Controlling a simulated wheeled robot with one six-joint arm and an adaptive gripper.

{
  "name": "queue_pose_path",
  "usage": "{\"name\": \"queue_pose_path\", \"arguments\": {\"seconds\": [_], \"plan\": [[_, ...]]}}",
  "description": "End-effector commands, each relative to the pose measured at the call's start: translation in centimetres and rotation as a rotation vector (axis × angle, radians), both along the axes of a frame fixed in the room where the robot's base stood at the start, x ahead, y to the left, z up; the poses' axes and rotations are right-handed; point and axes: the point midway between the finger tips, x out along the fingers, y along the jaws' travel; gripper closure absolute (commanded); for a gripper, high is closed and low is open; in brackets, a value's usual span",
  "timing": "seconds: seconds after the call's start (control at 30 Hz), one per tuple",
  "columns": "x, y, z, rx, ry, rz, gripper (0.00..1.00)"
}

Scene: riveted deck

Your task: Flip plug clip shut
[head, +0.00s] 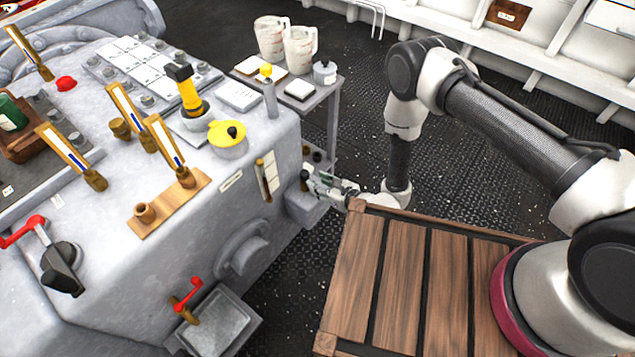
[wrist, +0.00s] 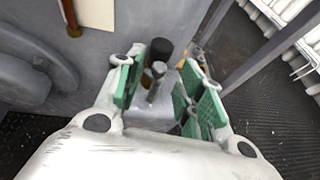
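My gripper (head: 328,184) is at the side of the grey machine, close to a small grey box (head: 305,208) low on its side. The wrist view shows my gripper (wrist: 165,92) open, with green-padded fingers apart. Between and beyond the fingers stand a black cylinder (wrist: 158,50), possibly the plug, and a short grey post with a rounded top (wrist: 157,76) on the grey box (wrist: 150,116). I cannot tell which part is the clip or how it stands. Contact with the fingers cannot be made out. In the head view, a dark knob (head: 304,178) shows beside my gripper.
A slatted wooden platform (head: 385,275) lies in front. The grey machine (head: 225,200) carries levers and a yellow-lidded pot (head: 228,138). A side table (head: 318,95) with jugs stands behind my gripper. Open deck floor (head: 480,170) lies to the right.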

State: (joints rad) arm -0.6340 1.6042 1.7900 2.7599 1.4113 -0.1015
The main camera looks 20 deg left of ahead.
Motion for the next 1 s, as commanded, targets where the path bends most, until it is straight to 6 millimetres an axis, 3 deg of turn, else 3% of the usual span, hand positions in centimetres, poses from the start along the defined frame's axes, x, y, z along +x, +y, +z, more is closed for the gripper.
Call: {"name": "queue_pose_path", "arguments": {"seconds": [0.3,0.5,1.0], "plan": [[-3.2,-5.7,2.7,0.0,0.003,-0.004,0.62],[-4.5,-7.8,3.7,-0.001,0.002,-0.003,0.62],[-5.4,-8.2,4.4,-0.001,0.021,0.04,0.62]]}}
